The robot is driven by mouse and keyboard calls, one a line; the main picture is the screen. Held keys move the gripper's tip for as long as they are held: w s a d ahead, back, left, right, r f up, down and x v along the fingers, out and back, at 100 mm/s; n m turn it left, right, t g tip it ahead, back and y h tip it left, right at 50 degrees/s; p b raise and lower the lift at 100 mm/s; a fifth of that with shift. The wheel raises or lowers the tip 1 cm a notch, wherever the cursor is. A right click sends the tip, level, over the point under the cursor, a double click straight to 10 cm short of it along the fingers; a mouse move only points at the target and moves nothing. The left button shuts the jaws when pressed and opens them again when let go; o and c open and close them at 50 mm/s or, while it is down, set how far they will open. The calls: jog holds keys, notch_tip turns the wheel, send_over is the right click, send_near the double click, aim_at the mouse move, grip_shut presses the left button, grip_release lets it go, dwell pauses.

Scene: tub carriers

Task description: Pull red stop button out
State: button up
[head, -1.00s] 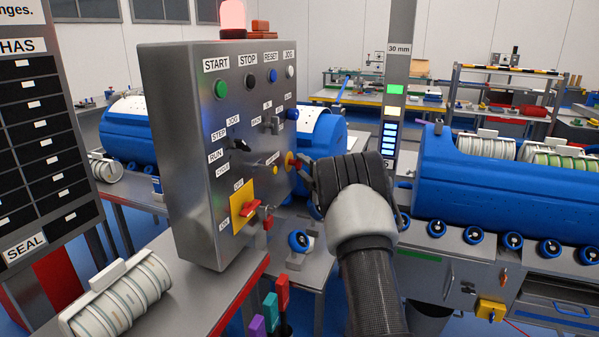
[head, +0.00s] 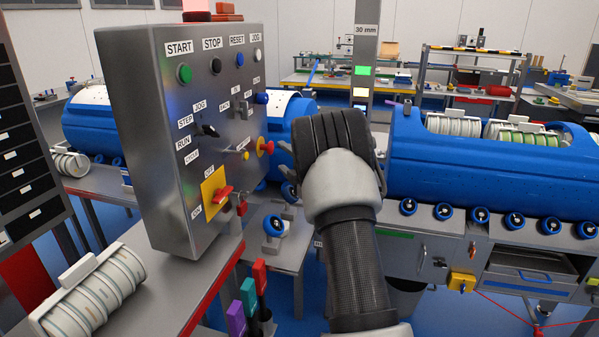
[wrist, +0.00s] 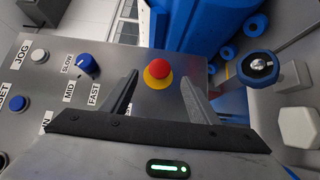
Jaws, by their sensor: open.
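The red stop button (head: 266,148) sits on its yellow ring on the right part of the grey control panel's face (head: 150,150). In the wrist view the red button (wrist: 159,69) is seen nearly head-on on its yellow collar (wrist: 151,83). My gripper (wrist: 158,90) is open, with one finger on each side of the button in that view and the button a little beyond the tips. In the head view my gripper (head: 283,165) is just right of the button, with a gap between them; its fingers are partly hidden by my wrist.
A red-handled switch on a yellow plate (head: 214,195) and a padlock (head: 241,205) are low on the panel. A blue knob (wrist: 87,65) is left of my fingers in the wrist view. A blue-rimmed roller (wrist: 258,68) stands to the right.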

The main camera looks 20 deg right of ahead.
jog(key=s+d, duration=0.1)
jog(key=s, duration=0.9)
jog(key=shift+s, duration=0.4)
jog(key=s+a+r+m+g+h, duration=0.45)
jog(key=s+r+m, duration=0.25)
jog(key=r+m, duration=0.25)
jog(key=s+a+f+m+g+y, duration=0.1)
jog(key=s+a+m+g, duration=0.3)
jog(key=s, duration=0.6)
jog(key=s+a+f+m+g+y, duration=0.1)
jog(key=s+a+f+m, duration=0.1)
jog(key=s+a, duration=0.65)
jog(key=s+a+f+m+g+y, duration=0.1)
jog(key=s+a+m+g, duration=0.2)
jog(key=s, duration=1)
notch_tip(320, 180, up, 14)
jog(key=p, duration=1.4)
jog(key=shift+s+d+m, duration=0.35)
jog(key=shift+d, duration=0.05)
